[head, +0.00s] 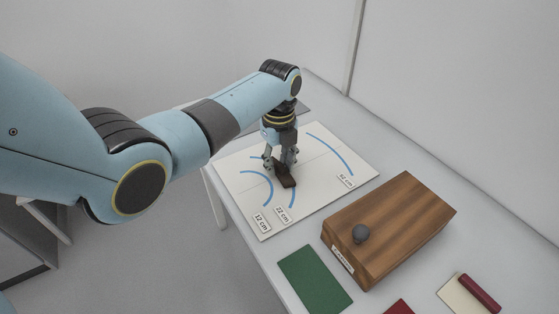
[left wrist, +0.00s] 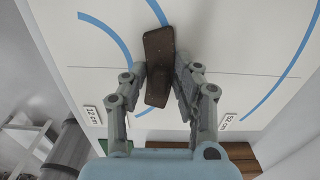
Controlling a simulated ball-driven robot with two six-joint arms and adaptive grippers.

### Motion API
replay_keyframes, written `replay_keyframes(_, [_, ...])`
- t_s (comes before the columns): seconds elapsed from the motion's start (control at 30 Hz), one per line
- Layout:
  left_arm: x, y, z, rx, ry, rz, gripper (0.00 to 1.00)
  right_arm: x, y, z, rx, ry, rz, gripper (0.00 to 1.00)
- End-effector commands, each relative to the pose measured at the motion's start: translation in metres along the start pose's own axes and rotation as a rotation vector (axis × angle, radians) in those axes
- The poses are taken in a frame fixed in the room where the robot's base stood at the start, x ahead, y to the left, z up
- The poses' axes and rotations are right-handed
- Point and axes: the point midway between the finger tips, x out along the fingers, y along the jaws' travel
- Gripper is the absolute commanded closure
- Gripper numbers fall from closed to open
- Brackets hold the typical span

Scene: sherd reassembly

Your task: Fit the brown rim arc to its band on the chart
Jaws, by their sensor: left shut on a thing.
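The brown rim arc (head: 287,181) is a dark brown sherd on or just above the white chart (head: 325,190); I cannot tell if it touches. My left gripper (head: 281,164) points down and is shut on it. In the left wrist view, the sherd (left wrist: 158,50) shows between the two fingers (left wrist: 160,82). The chart bears blue arc bands labelled 12 cm (head: 262,223), 22 cm (head: 281,214) and a larger one at the right (head: 333,150). The sherd lies over the middle band (left wrist: 155,10), hiding part of it. My right gripper is out of view.
A wooden box (head: 395,225) with a dark round knob (head: 361,234) stands right of the chart. A green mat (head: 314,279) lies in front of it. A dark red roll (head: 479,293) lies on a cream sheet at the lower right. A wall runs behind the table.

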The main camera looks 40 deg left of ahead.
Motion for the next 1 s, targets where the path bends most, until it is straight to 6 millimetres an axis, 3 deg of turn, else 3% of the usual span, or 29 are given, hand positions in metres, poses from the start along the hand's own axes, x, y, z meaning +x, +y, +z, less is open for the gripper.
replay_keyframes(1.0, [0.0001,-0.0012,0.0002,0.001,-0.001,-0.003,1.00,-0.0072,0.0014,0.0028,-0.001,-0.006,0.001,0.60])
